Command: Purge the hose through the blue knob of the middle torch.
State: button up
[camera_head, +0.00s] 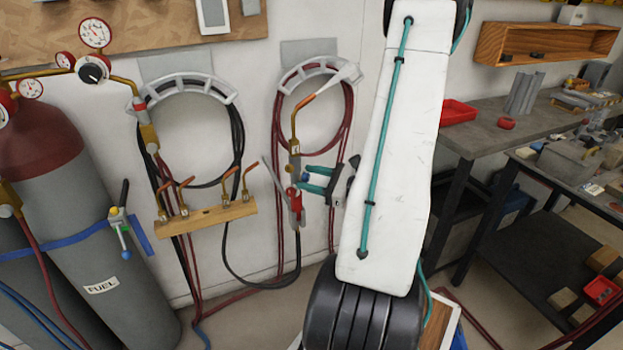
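A torch with a copper tip (303,104) and a brass and grey body hangs upright on the wall, in front of a hose holder. A red knob (293,192) shows low on its body. My gripper (304,179) has teal fingers pointing left, set apart one above the other, right beside the torch body. Whether the fingertips touch the torch cannot be told.
A wooden rack (207,215) holds several copper tips. A valve-like piece with a blue end (126,254) hangs by the grey fuel cylinder (110,290). Coiled dark hoses (238,130) and red hoses (346,120) hang on the wall. A cluttered workbench (530,115) stands right.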

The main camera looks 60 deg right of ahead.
jog(key=shift+s, duration=0.1)
jog(key=v, duration=0.7)
jog(key=shift+s, duration=0.3)
jog(key=shift+d, duration=0.1)
jog(key=w+m, duration=0.1)
jog(key=w, duration=0.1)
jog(key=w+a+m, duration=0.1)
jog(key=w, duration=0.1)
jog(key=w+m, duration=0.1)
jog(key=w, duration=0.2)
jog(key=shift+a+f, duration=0.25)
jog(key=shift+a, duration=0.05)
jog(key=c, duration=1)
